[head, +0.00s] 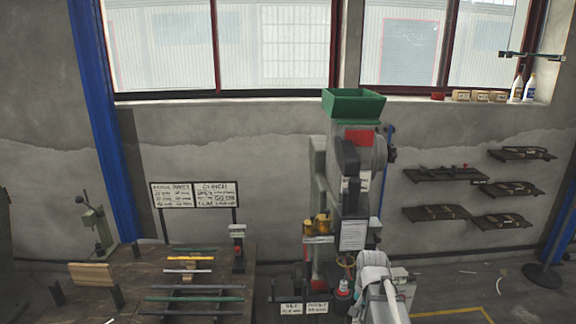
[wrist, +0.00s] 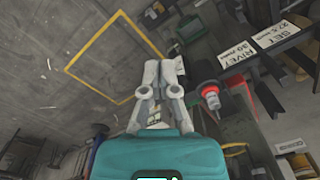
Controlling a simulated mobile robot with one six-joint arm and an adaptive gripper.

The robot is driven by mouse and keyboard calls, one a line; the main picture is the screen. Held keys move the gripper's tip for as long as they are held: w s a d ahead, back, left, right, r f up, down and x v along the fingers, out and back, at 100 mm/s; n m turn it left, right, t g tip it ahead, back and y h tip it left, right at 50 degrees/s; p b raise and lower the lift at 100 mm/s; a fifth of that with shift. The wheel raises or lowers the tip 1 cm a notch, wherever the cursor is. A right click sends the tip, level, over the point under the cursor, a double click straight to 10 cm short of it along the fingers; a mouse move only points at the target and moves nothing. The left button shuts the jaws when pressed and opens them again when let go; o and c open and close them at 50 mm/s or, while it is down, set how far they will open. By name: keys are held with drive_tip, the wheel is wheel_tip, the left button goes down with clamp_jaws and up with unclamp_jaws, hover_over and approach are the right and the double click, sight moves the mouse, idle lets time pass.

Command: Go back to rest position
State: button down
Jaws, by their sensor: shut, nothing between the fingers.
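My gripper (wrist: 164,74) shows in the wrist view with its two grey fingers together and nothing between them. Its teal body fills the bottom of that view. In the head view my pale grey arm is at the lower middle right, in front of the rivet press (head: 325,160); I cannot make out the fingers there. The press is tall and grey, with a green hopper (head: 354,103) on top. In the wrist view a red-and-white part (wrist: 210,91) is just right of the fingers, apart from them in the picture.
A dark workbench (head: 130,280) with several strips stands at the left. Small labels (head: 303,308) sit low by the press. Wall shelves (head: 435,212) hang at the right. A yellow floor outline (wrist: 92,50) encloses bare floor.

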drive_tip(key=s+a+f+n+b, duration=0.1)
drive_tip(key=s+a+f+n, duration=0.1)
drive_tip(key=s+a+n, duration=0.3)
drive_tip(key=s+n, duration=0.1)
drive_tip(key=s, duration=0.3)
drive_tip(key=shift+s+a+b, duration=0.2)
drive_tip(key=shift+a+b, duration=0.1)
drive_tip(key=shift+b, duration=0.1)
drive_tip(key=shift+f, duration=0.15)
